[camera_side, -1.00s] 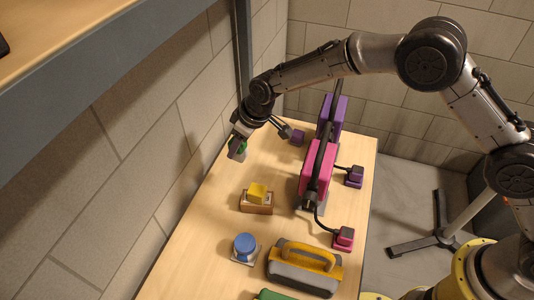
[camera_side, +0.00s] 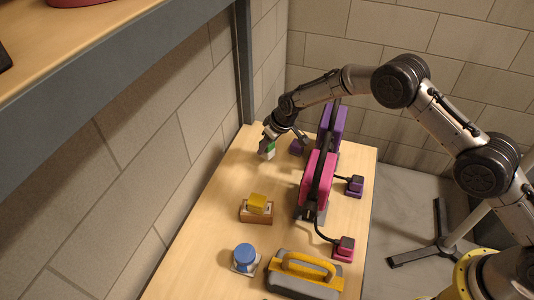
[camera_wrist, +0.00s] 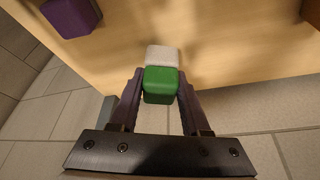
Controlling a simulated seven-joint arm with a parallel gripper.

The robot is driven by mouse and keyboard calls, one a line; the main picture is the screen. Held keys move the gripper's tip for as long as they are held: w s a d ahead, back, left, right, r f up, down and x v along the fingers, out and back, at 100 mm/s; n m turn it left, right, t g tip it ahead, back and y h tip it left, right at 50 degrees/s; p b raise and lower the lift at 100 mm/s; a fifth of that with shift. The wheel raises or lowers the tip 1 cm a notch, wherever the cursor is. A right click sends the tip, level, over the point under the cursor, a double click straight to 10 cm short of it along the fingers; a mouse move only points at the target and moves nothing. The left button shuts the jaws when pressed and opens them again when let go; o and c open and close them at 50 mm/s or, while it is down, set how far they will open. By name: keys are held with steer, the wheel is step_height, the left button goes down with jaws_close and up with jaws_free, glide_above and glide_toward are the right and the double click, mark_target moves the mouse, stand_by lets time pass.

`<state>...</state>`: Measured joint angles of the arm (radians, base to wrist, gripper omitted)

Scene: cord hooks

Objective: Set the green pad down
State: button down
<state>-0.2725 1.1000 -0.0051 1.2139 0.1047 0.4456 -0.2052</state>
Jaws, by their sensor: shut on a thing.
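The green pad (camera_wrist: 161,86) is a rounded green block with a pale whitish block (camera_wrist: 163,56) against its far side in the wrist view. My gripper (camera_wrist: 160,98) is shut on the green pad, with one dark finger on each side. In the side view, my gripper (camera_side: 267,150) is near the far left end of the wooden table (camera_side: 215,190), and a little of the green pad (camera_side: 271,151) shows at the fingers. I cannot tell whether the pale block touches the table.
Purple block (camera_side: 297,147) stands just right of my gripper. Pink case (camera_side: 318,180) and purple case (camera_side: 333,124) stand farther right with corded plugs. Yellow block (camera_side: 257,201) on a wooden base, blue knob (camera_side: 244,254) and yellow-handled tool (camera_side: 304,275) lie nearer. Table left of these is clear.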

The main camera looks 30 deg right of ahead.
mark_target(272, 145)
steer(key=shift+f, duration=1.75)
steer(key=shift+f, duration=0.2)
steer(key=shift+c, duration=1.9)
jaws_free()
steer(key=shift+r, duration=0.1)
steer(key=shift+v, duration=3.8)
